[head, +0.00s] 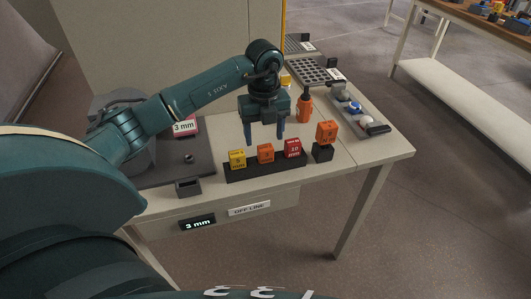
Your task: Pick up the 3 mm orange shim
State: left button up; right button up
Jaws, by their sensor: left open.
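A dark rack (262,171) near the table's front edge holds three blocks: a yellow block (237,160) marked 5 mm, an orange block (265,153) in the middle, and a red block (292,148) marked 10. The orange block's print is too small to read surely. A second orange block (326,132) sits on a small dark stand (323,153) to the right. My left gripper (264,137) is open and empty, fingers pointing down, above the rack around the orange middle block and apart from it. My right gripper is out of view.
A "3 mm" sign (184,128) stands behind my left arm, and a lit 3 mm display (198,222) is on the table front. An orange bottle (304,106), a perforated tray (319,73) and a tray of small parts (357,108) stand behind. Bare tabletop (375,147) lies right.

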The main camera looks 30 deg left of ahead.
aim_at(265, 147)
pick_arm(q)
jog(key=shift+d+f+p, duration=0.2)
jog(key=shift+f+p, duration=0.25)
jog(key=shift+f, duration=2.45)
jog(key=c, duration=1.1)
jog(key=shift+r, duration=0.1)
